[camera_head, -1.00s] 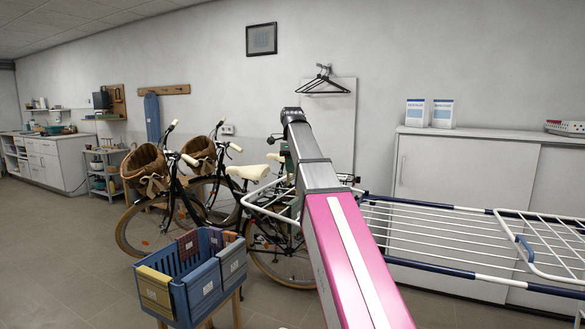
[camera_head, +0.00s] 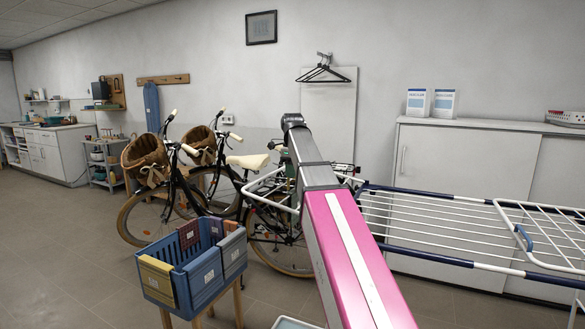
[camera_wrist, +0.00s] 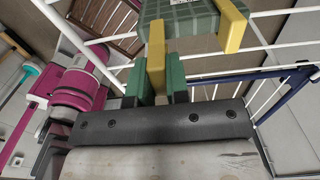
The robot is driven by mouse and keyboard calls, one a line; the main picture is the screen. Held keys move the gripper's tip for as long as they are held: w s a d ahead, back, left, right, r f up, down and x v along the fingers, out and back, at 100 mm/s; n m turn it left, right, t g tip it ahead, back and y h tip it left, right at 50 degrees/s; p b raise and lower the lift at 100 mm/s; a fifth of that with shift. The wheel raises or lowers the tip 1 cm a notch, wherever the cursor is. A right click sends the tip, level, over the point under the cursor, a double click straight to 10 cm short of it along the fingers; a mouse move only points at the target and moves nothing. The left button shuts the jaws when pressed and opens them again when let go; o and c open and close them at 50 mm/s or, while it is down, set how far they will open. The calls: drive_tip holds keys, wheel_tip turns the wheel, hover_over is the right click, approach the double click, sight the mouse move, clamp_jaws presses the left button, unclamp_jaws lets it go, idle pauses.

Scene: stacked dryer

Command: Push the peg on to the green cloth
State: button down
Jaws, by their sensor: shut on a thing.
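In the wrist view, my gripper (camera_wrist: 155,82) has dark green fingers, shut on a yellow peg (camera_wrist: 156,58). The tip of the held peg overlaps the lower edge of the green checked cloth (camera_wrist: 182,24); I cannot tell whether it grips the cloth or lies in front of it. A second yellow peg (camera_wrist: 232,26) sits at the cloth's right edge. White rack bars run beside and behind the cloth. In the head view, my arm hides the gripper and the held peg.
The drying rack (camera_head: 430,262), with white wires and blue rails, stretches right of my arm. A blue basket (camera_head: 203,283) with several coloured cloths over its rim stands at lower left. Bicycles (camera_head: 190,190) stand behind it. Open floor lies at far left.

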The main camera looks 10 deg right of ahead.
sight(292, 191)
drive_tip(key=shift+f, duration=2.3)
drive_tip(key=c, duration=1)
unclamp_jaws()
drive_tip(key=shift+c, duration=0.2)
drive_tip(key=shift+r, duration=0.1)
